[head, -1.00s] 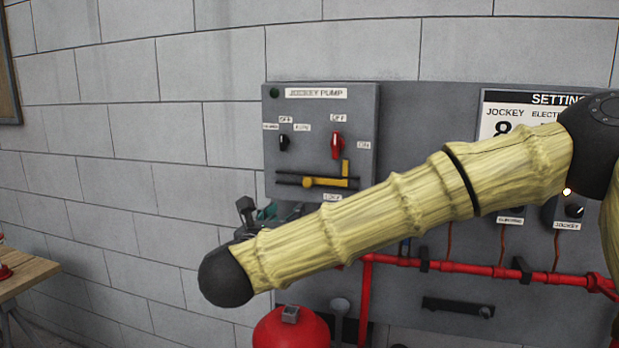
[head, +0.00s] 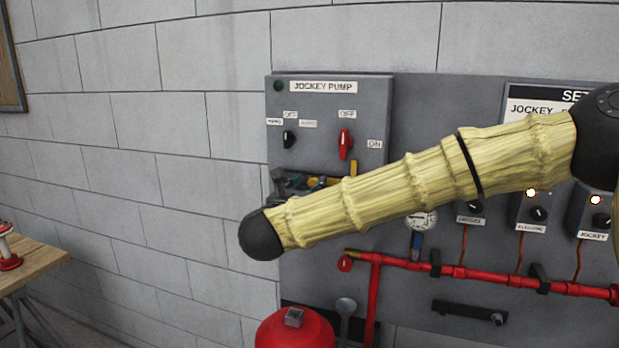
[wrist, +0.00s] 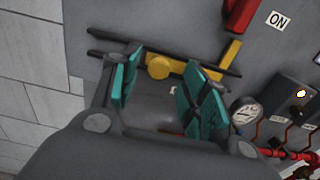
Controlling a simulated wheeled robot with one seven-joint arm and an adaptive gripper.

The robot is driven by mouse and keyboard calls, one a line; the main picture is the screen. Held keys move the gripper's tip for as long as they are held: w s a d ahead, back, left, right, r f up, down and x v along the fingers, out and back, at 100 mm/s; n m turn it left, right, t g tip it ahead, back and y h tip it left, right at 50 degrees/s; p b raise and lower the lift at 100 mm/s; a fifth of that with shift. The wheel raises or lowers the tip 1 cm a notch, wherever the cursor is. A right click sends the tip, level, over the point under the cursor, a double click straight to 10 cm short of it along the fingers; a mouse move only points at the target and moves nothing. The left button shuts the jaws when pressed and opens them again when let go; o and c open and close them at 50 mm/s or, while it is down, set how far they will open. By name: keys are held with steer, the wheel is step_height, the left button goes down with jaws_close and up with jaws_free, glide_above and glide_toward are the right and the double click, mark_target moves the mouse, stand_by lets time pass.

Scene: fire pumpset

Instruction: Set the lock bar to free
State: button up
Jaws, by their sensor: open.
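The yellow lock bar (wrist: 190,67) shows in the wrist view, with a round knob (wrist: 159,67) on its left part and an upturned right end. It lies along dark rails (wrist: 115,62) on the jockey pump panel. My gripper (wrist: 160,88) is open, its teal pads either side of the knob in the picture; I cannot tell whether either touches it. In the head view my arm hides most of the bar; its upright end (head: 354,168) shows above the arm. My gripper (head: 283,184) is partly hidden there. The red switch handle (head: 346,144) is above the bar.
The jockey pump panel (head: 325,105) also has a small black switch (head: 289,139). Red pipework (head: 480,280), a gauge (head: 421,219) and control boxes (head: 535,205) are to the right. A red tank (head: 294,330) stands below. A wooden table (head: 30,265) is at the left.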

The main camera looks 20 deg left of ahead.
steer(key=shift+w+p, duration=0.4)
steer(key=shift+w, duration=0.95)
steer(key=shift+s, duration=0.1)
jaws_close()
